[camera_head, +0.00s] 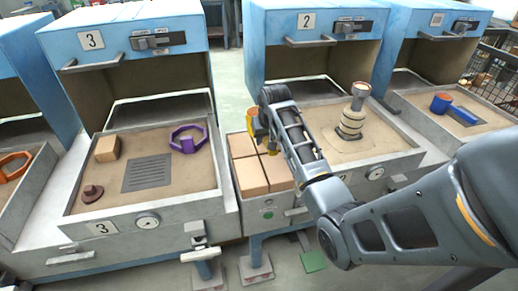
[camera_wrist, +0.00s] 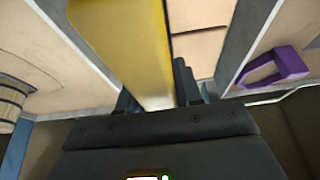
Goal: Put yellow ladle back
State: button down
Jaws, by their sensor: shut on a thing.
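The yellow ladle (camera_wrist: 130,45) fills the upper middle of the wrist view, between the two fingers of my gripper (camera_wrist: 158,95), which is shut on it. In the head view, only a small part of the yellow ladle (camera_head: 251,121) shows beside my gripper (camera_head: 258,132). They are above the back of the box of tan blocks between stations 3 and 2. My wrist and arm hide most of the ladle there. I cannot tell whether it touches the blocks.
Tan blocks (camera_head: 262,172) fill the middle box. Station 3 on the left holds a purple ring-shaped tool (camera_head: 187,140), a tan block (camera_head: 107,149) and a grate (camera_head: 148,173). Station 2 holds a stacked pale shape (camera_head: 351,122). A blue tool (camera_head: 460,112) lies farther right.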

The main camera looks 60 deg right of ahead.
jog(key=shift+w+a+f, duration=0.45)
jog(key=shift+w+f, duration=0.2)
jog(key=shift+w, duration=0.2)
jog(key=shift+f, duration=1.9)
jog(key=shift+f, duration=0.1)
jog(key=c, duration=0.8)
grip_release()
jog(key=shift+a+f, duration=0.1)
jog(key=shift+o, duration=0.2)
jog(key=v, duration=1.2)
jog(key=shift+p, duration=0.3)
